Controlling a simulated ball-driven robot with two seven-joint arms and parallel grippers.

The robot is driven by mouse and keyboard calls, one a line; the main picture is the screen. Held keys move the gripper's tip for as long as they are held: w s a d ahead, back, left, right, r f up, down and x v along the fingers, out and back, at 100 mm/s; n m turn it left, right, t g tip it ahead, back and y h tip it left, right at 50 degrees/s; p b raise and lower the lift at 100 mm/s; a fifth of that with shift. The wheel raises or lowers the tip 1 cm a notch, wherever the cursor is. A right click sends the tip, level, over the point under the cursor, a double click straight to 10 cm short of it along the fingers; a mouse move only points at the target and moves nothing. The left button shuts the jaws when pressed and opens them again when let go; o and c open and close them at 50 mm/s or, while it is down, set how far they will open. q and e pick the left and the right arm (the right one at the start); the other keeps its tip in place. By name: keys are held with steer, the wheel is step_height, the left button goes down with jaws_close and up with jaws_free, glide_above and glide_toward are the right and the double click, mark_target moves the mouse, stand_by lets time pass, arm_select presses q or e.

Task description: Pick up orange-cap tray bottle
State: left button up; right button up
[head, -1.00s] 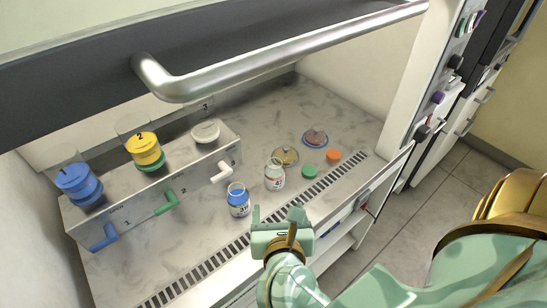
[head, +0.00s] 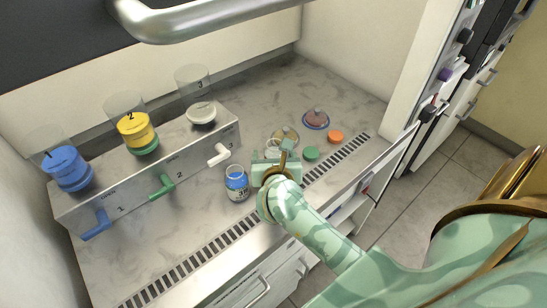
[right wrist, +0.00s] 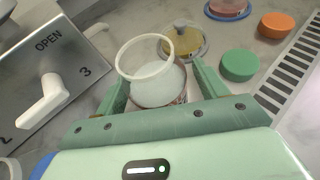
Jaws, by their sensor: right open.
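An uncapped clear bottle with pale contents (right wrist: 158,78) stands upright between the fingers of my right gripper (head: 271,153). In the head view the gripper mostly hides this bottle. My right gripper is open, with one finger on each side of the bottle; I cannot tell whether they touch it. A loose orange cap (head: 335,137) lies on the marbled surface to the right and also shows in the right wrist view (right wrist: 277,25). A second open bottle with blue contents (head: 237,184) stands left of the gripper. My left gripper is not in view.
A green cap (head: 311,153) and two round dishes, one amber (head: 285,134) and one reddish (head: 316,117), lie nearby. A metal block with numbered levers (head: 150,175) stands at left, holding cylinders. A slotted grille (head: 250,222) runs along the front edge. A metal bar (head: 200,22) crosses above.

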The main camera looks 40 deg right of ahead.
steer(key=shift+w+d+f, duration=0.1)
steer(key=shift+w+d, duration=0.05)
steer(key=shift+w, duration=0.1)
steer(key=shift+s, duration=0.1)
steer(key=c, duration=1.1)
